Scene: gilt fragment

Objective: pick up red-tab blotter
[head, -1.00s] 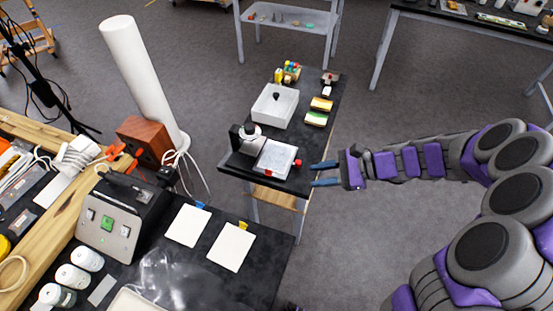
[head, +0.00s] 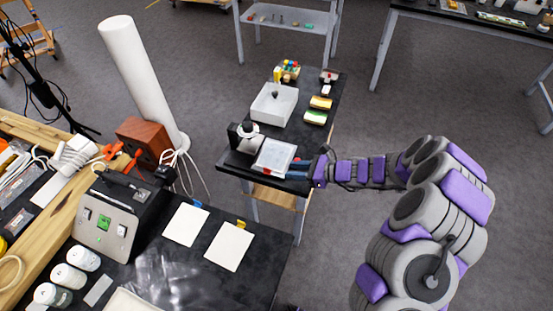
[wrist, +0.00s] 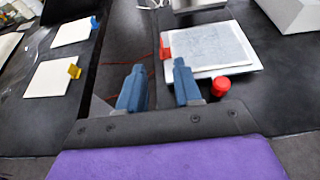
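The red-tab blotter is a white square sheet (head: 274,157) on the dark narrow bench in the head view. In the wrist view the blotter (wrist: 212,45) lies flat, and its red tab (wrist: 165,46) sticks out at its left edge. My gripper (head: 290,170) reaches in from the right, close to the blotter's near right side. In the wrist view my gripper's (wrist: 159,66) two blue fingers are apart with nothing between them. The red tab lies just beyond the fingertips, and the right finger overlaps the blotter's near edge in the picture.
A red knob (wrist: 221,87) stands right of my right finger. A blotter with a blue tab (head: 186,225) and one with a yellow tab (head: 229,246) lie on the nearer black bench. A white box (head: 273,105) and a dark device with a round top (head: 247,130) stand near the blotter.

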